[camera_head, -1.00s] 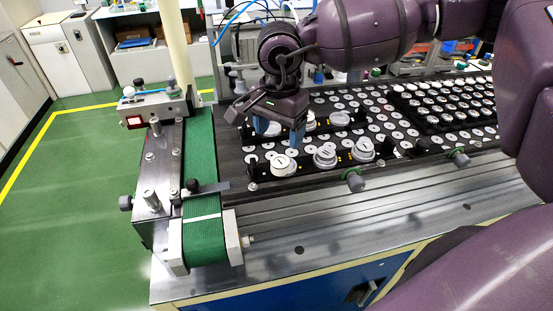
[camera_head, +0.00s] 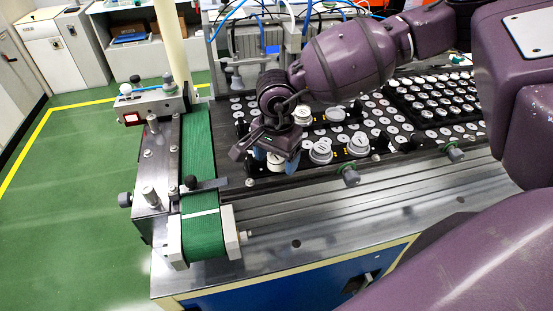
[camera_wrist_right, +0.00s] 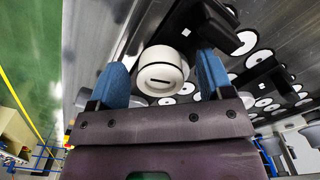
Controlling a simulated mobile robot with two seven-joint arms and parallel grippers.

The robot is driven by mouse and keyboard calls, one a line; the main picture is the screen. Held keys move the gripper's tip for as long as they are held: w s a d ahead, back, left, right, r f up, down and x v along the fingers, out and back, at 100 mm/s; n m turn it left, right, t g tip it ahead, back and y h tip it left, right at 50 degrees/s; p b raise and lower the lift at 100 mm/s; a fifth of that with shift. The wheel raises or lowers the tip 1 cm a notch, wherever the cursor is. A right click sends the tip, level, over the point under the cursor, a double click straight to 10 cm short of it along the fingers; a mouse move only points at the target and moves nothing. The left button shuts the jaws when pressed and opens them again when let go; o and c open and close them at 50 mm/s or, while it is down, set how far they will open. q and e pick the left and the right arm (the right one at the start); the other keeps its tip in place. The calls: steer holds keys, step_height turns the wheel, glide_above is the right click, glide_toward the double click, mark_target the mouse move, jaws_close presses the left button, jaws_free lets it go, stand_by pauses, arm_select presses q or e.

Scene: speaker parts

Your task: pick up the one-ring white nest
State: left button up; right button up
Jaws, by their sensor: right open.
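The white nest (camera_head: 275,165) is a round white piece at the left end of the front row on the dark board, partly hidden by my right gripper (camera_head: 266,155) in the head view. My right gripper (camera_wrist_right: 161,62) is open, with one blue finger on each side of the nest. Whether the fingers touch it I cannot tell; a small gap shows on the left. My left gripper is not in view.
A green conveyor belt (camera_head: 199,150) runs to the left. A black tray (camera_head: 440,100) of small round parts lies at the right.

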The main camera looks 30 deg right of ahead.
steer(key=shift+c, duration=0.3)
steer(key=c, duration=0.9)
steer(key=shift+c, duration=0.2)
steer(key=shift+r, duration=0.1)
step_height(320, 180, up, 19)
steer(key=b, duration=0.1)
glide_toward(279, 161)
steer(key=f, duration=0.5)
steer(key=shift+s+a+f+b, duration=0.1)
steer(key=shift+s+f+b, duration=0.1)
steer(key=shift+b, duration=0.1)
steer(key=shift+w+f, duration=0.15)
steer(key=shift+f, duration=0.1)
steer(key=shift+w+d+r, duration=0.25)
steer(key=shift+w+d, duration=0.1)
steer(key=shift+w, duration=0.25)
steer(key=shift+w+d+r, duration=0.25)
steer(key=shift+w+d, duration=0.1)
steer(key=shift+w, duration=0.25)
steer(key=shift+w+d, duration=0.1)
steer(key=shift+d, duration=0.25)
